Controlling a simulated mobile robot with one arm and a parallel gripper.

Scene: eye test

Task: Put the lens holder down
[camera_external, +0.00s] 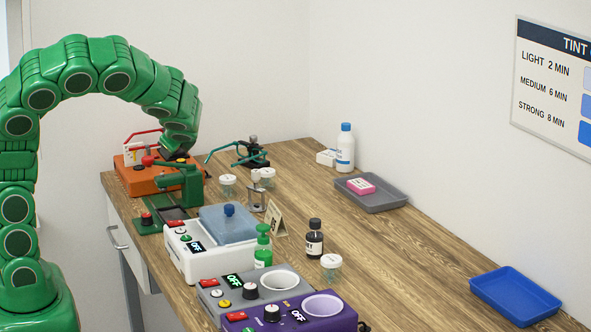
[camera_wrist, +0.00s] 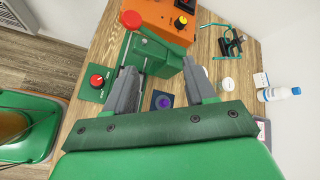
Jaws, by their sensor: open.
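My gripper (camera_external: 178,156) is at the back left, low over the green bench device. In the wrist view my gripper (camera_wrist: 158,70) is open, with its two grey fingers on either side of the device's green column (camera_wrist: 152,56). I see nothing held between them. A small dark blue square with a purple disc (camera_wrist: 163,100) shows between the fingers, apparently on the bench; it may be the lens holder, but I cannot tell for certain. I cannot pick it out in the external view.
An orange box (camera_external: 145,178) stands behind the green device, a white unit with a blue lid (camera_external: 228,224) in front. Small jars (camera_external: 228,183) and a teal-armed stand (camera_external: 252,150) are to the right. Grey (camera_external: 392,203) and blue (camera_external: 512,296) trays lie farther right; the bench between is mostly clear.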

